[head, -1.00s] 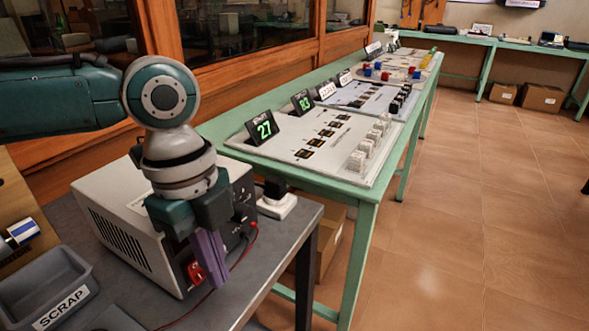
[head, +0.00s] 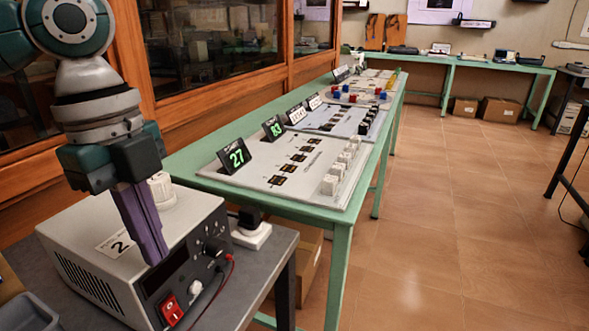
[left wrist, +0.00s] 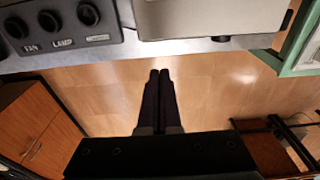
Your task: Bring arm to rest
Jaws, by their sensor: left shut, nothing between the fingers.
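My left gripper (head: 150,235) comes in from the left in the head view, with its purple fingers pointing down. It looks shut and empty. In the head view it appears in front of a white power supply box (head: 100,235) with a red switch and a white knob on top. In the left wrist view the closed dark fingers (left wrist: 158,90) point out over bare tiled floor. My right gripper is not in view.
The box stands on a grey table (head: 262,262). A green bench (head: 330,220) beyond holds panels with number displays. A switch panel marked FAN and LAMP (left wrist: 65,22) shows in the left wrist view. Tiled floor (head: 455,220) at right is clear.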

